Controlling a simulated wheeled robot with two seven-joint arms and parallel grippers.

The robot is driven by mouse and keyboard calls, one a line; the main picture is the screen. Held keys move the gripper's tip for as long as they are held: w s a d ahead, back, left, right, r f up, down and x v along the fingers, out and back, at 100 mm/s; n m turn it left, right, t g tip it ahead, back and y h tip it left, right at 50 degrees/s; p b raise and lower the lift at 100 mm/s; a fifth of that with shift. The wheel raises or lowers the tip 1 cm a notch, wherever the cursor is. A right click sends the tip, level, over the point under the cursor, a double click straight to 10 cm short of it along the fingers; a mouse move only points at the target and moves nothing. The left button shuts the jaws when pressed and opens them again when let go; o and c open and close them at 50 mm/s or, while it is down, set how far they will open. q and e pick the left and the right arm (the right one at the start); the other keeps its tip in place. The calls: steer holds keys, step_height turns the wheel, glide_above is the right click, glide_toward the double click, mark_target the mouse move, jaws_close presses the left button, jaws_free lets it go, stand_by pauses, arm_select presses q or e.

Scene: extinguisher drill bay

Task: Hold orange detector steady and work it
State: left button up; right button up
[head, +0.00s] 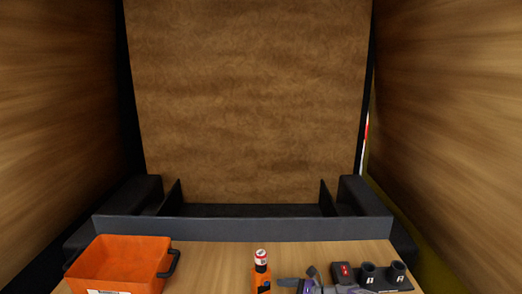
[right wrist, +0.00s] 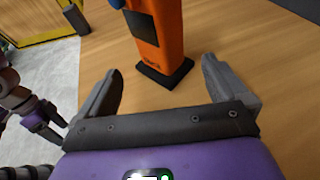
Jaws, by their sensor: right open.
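The orange detector (head: 262,281) stands upright on the wooden table at the front, with a red-and-white top and a dark collar. In the right wrist view the detector (right wrist: 158,30) stands on a black square base, and its top is cut off. My right gripper (head: 296,276) is just to the right of it in the head view. In the right wrist view the right gripper (right wrist: 161,68) is open and empty, its fingers spread, with the detector beyond the fingertips and apart from them.
An orange crate (head: 118,240) with a dark handle stands at the left. At the right are a black block with a red face (head: 343,271) and a black holder with two cups (head: 385,287). A dark raised ledge (head: 240,228) bounds the table's back. Table between crate and detector is clear.

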arm_select(q)
steer(key=shift+w+f+b, duration=0.1)
steer(key=shift+f+b, duration=0.45)
steer(key=shift+f, duration=0.2)
arm_select(e)
steer(key=shift+x, duration=3)
steer(key=shift+w, duration=0.1)
steer(key=shift+f, duration=0.1)
steer(key=c, duration=0.9)
arm_select(q)
jaws_close()
arm_select(e)
steer(key=shift+c, duration=0.3)
